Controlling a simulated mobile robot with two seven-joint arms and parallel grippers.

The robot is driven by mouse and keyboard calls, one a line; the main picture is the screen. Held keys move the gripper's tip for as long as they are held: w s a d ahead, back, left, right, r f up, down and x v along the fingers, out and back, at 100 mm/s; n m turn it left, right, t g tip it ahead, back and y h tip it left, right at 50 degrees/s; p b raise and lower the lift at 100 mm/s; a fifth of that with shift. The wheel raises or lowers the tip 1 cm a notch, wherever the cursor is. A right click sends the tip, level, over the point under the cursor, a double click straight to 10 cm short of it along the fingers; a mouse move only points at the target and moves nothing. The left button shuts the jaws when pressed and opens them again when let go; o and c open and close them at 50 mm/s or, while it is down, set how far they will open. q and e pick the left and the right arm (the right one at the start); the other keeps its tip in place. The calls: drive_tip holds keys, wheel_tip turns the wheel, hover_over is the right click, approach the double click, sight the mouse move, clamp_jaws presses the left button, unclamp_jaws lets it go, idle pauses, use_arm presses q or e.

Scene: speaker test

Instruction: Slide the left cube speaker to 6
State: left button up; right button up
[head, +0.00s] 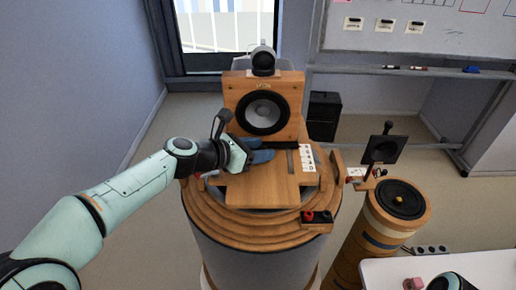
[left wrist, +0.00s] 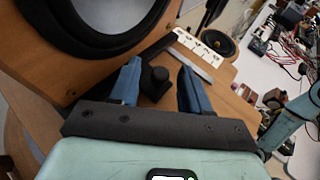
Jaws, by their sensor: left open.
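The wooden cube speaker (head: 285,97) with a dark round cone stands on a stepped round wooden stand (head: 250,232). In the left wrist view the speaker (left wrist: 150,45) fills the upper left. A white numbered strip (head: 307,160) lies beside a slot at the right of the wooden top; the strip also shows in the left wrist view (left wrist: 198,48). Its digits are too small to read. My left gripper (head: 270,150) is open, low in front of the speaker. In the left wrist view a black knob (left wrist: 155,80) shows between its blue fingers (left wrist: 160,68); contact cannot be told.
A second round wooden column with a black speaker (head: 402,199) stands to the right, near a small black panel (head: 382,150) on a stalk. Red and black terminals (head: 317,217) sit on the stand's front right. A white table (head: 480,268) is at lower right.

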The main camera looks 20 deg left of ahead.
use_arm(q)
clamp_jaws()
drive_tip(key=shift+s+d, duration=0.15)
drive_tip(key=shift+s, duration=0.4)
drive_tip(key=shift+s+d, duration=0.15)
drive_tip(key=shift+s, duration=0.35)
unclamp_jaws()
drive_tip(key=shift+w, duration=0.1)
drive_tip(key=shift+a, duration=0.1)
drive_tip(key=v, duration=1.3)
drive_tip(key=shift+r, duration=0.15)
